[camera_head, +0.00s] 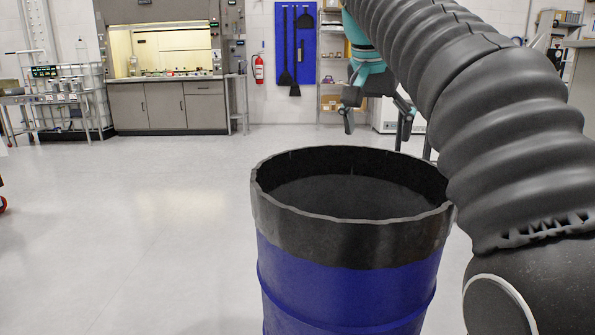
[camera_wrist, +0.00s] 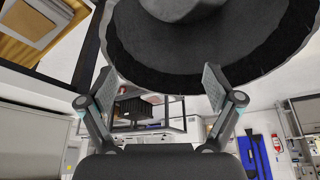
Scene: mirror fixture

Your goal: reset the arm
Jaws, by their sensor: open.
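My gripper (camera_head: 377,118) hangs from my arm beyond the far rim of the drum in the head view, with its fingers spread and nothing between them. In the wrist view my gripper (camera_wrist: 158,90) shows its two fingers wide apart and empty. My sleeved arm fills the right side of the head view and hides part of the room. A blue drum (camera_head: 345,295) with a dark upper band stands open in front of me. A large dark round shape (camera_wrist: 255,60) lies at the top of the wrist view, apart from the fingers.
Pale floor (camera_head: 140,220) is clear left of the drum. At the back stand a fume hood (camera_head: 165,105), a red fire extinguisher (camera_head: 258,69), a blue tool board (camera_head: 309,45) and shelving (camera_head: 331,75). A rack with a table (camera_head: 60,98) stands at the far left.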

